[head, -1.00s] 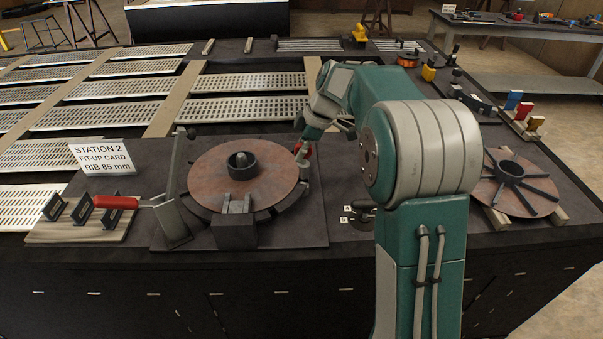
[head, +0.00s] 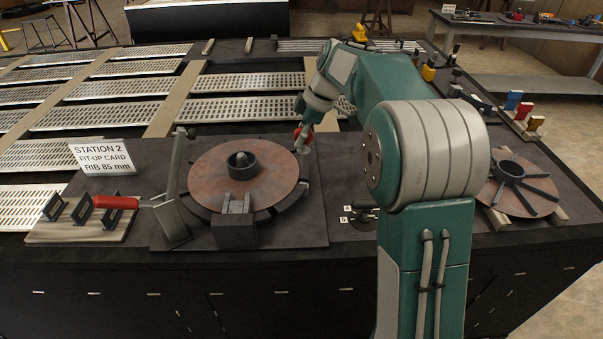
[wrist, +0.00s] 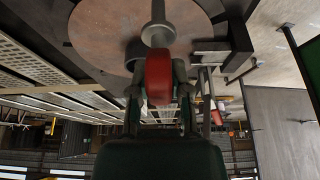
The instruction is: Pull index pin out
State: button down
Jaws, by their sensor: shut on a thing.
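The index pin has a red handle (head: 302,136) at the right edge of the brown round plate (head: 210,170). In the wrist view the red handle (wrist: 158,80) sits between my fingers, with a grey metal collar and shaft (wrist: 158,32) beyond it. My gripper (wrist: 158,88) is shut on the handle. In the head view my gripper (head: 305,128) comes in from the back right, above a small grey block (head: 302,153) beside the plate. The pin's lower end is not clear, so I cannot tell whether its tip is still in the hole.
A lever (head: 176,163) and a dark block (head: 235,225) stand by the plate. A second reel (head: 515,182) with dark ribs lies right of my arm. Slatted panels (head: 110,88) fill the back left.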

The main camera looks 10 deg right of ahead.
jog(key=shift+r, duration=1.45)
